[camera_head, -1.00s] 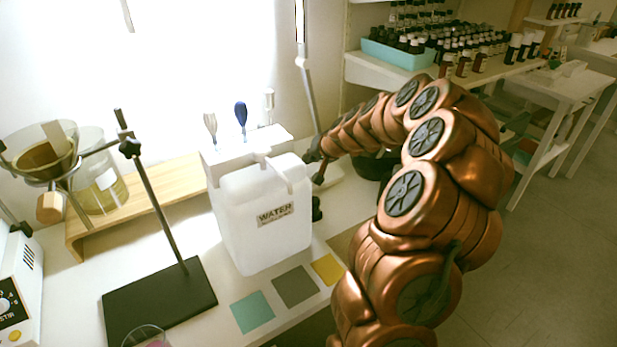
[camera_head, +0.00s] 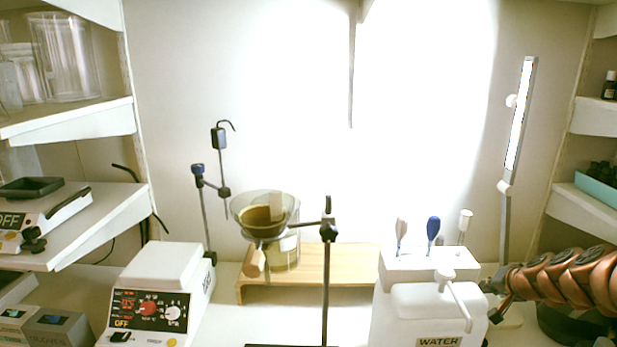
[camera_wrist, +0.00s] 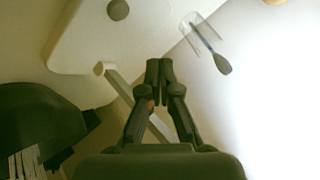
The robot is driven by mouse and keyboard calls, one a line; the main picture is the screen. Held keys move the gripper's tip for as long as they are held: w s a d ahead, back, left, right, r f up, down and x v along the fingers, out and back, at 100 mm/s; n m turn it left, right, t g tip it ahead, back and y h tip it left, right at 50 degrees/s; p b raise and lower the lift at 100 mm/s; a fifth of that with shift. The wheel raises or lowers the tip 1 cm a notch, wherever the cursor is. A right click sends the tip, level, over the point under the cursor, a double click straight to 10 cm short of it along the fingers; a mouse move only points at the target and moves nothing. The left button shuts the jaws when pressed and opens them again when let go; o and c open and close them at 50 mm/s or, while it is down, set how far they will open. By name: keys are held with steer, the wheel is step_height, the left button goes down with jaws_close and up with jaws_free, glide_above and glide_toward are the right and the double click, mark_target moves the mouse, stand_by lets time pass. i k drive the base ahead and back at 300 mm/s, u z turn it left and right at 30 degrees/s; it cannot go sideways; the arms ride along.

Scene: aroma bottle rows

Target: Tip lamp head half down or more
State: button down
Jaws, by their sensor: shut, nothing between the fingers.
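The lamp stands at the right in the head view. Its long, thin lit head (camera_head: 520,120) points up and leans slightly right, joined to a grey stem (camera_head: 505,225). My gripper (camera_head: 492,293) is low beside the stem, at the right side of the water container, well below the lamp head. In the wrist view my gripper (camera_wrist: 159,72) has its fingertips together with nothing between them. A pale bar (camera_wrist: 120,85), perhaps the stem, passes behind the fingers there. Whether they touch it I cannot tell. The lamp head is not recognisable in the wrist view.
The white water container (camera_head: 425,315) stands left of my gripper, with upright spatulas behind its top. A dark bowl (camera_wrist: 45,125) lies left in the wrist view. A wooden stand (camera_head: 340,265) and a metal clamp stand (camera_head: 327,280) are farther left. Shelves border both sides.

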mark_target(523, 102)
steer(key=u, duration=0.05)
steer(key=k, duration=1)
steer(key=z, duration=0.05)
